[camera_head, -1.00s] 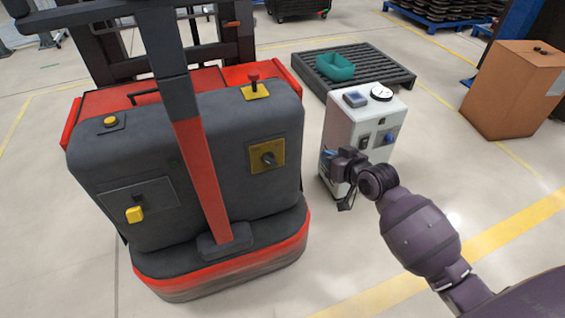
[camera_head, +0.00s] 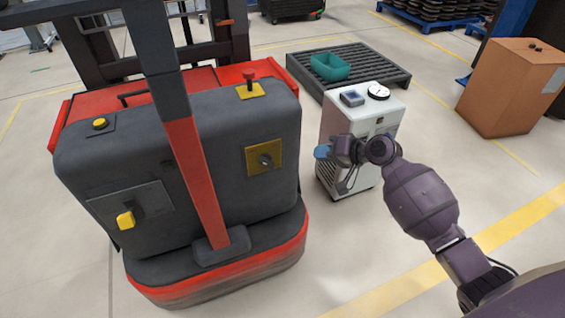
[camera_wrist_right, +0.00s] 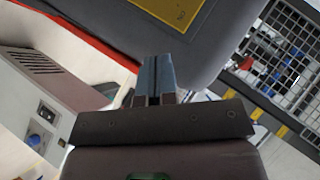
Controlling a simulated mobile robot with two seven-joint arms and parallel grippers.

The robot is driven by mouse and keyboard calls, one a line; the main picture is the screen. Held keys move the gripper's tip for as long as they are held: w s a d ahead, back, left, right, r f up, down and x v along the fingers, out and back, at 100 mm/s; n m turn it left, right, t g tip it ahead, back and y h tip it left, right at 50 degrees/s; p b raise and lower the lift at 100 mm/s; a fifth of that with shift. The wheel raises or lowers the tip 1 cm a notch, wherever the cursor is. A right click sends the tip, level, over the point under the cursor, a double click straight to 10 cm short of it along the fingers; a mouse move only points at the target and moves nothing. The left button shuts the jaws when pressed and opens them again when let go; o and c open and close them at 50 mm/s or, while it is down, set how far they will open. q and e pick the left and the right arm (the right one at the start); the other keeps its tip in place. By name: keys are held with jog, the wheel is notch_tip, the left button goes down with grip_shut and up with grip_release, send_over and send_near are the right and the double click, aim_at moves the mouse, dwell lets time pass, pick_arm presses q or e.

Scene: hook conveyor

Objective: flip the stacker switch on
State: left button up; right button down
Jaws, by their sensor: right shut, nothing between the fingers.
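The grey and red stacker (camera_head: 130,170) stands at the left of the head view. A dark rotary switch (camera_head: 265,161) sits on a yellow plate (camera_head: 253,169) on its right front panel. I cannot read its position. My right gripper (camera_head: 322,151) is shut and empty, to the right of the switch and apart from it, in front of the white cabinet. In the right wrist view the blue fingertips (camera_wrist_right: 155,72) are together below the stacker's grey body (camera_wrist_right: 205,40). Part of a yellow plate (camera_wrist_right: 170,10) shows at the top there; the switch does not show. My left gripper is out of view.
The white cabinet (camera_head: 345,125) is close behind my right gripper. The stacker also has a yellow knob (camera_head: 125,220), a yellow button (camera_head: 100,124) and a red mushroom button (camera_head: 249,76). A pallet with a teal bin (camera_head: 331,67) and a cardboard box (camera_head: 512,85) stand behind.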

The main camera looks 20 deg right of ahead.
aim_at(273, 163)
jog(key=shift+w+a+f, duration=0.1)
jog(key=b+x, duration=0.1)
jog(key=x, duration=0.4)
jog(key=b+x, duration=0.1)
jog(key=x, duration=0.4)
jog(key=shift+f+b, duration=0.3)
jog(key=shift+b, duration=0.1)
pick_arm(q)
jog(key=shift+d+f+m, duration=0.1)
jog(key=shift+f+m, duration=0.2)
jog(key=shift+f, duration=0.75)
pick_arm(e)
jog(key=shift+a+f, duration=0.45)
jog(key=shift+a, duration=0.25)
jog(key=shift+a+f, duration=0.45)
jog(key=shift+a, duration=0.25)
pick_arm(q)
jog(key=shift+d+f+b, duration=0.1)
jog(key=shift+b, duration=0.2)
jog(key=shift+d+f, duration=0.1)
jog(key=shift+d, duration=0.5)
pick_arm(e)
jog(key=shift+f, duration=0.2)
